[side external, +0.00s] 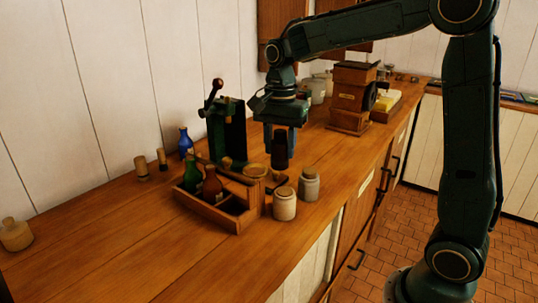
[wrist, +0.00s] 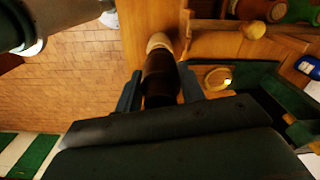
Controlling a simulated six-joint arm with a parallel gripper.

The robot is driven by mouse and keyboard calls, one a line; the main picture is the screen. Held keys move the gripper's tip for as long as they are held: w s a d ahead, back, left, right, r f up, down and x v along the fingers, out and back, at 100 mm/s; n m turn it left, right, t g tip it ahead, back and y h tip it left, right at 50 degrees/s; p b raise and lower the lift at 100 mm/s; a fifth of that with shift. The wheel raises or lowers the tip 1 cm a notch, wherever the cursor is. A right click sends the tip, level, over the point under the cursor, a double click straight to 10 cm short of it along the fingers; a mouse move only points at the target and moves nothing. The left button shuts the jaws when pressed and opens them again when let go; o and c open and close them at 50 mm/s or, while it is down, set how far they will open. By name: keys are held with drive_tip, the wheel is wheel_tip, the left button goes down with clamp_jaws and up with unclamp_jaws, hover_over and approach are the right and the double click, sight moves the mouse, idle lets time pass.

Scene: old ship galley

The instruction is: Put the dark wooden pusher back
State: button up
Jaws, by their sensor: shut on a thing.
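The dark wooden pusher (side external: 281,150) hangs upright below my gripper (side external: 280,138), above the counter. In the wrist view the pusher (wrist: 160,78) sits between the two fingers of my gripper (wrist: 160,92), which is shut on it. A pale rounded shape (wrist: 159,42) shows at the pusher's far end; I cannot tell whether it is part of it or a jar beneath. The wooden caddy (side external: 212,215) stands left of and below the gripper, holding a green bottle (side external: 192,175) and a red-brown bottle (side external: 212,186).
Two lidded jars (side external: 285,204) (side external: 309,185) stand right of the caddy. A green lever press (side external: 226,132) and a blue bottle (side external: 185,142) stand behind it. A wooden box mill (side external: 350,97) is further back. The counter's left front (side external: 110,250) is clear.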

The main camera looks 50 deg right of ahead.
drive_tip(key=a+r, duration=0.4)
drive_tip(key=a, duration=0.3)
wheel_tip(320, 180, down, 16)
drive_tip(key=shift+s+r, duration=0.15)
drive_tip(key=shift+s, duration=0.25)
drive_tip(key=shift+a, duration=0.1)
drive_tip(key=shift+f, duration=2.15)
drive_tip(key=shift+f, duration=0.1)
drive_tip(key=o, duration=1.1)
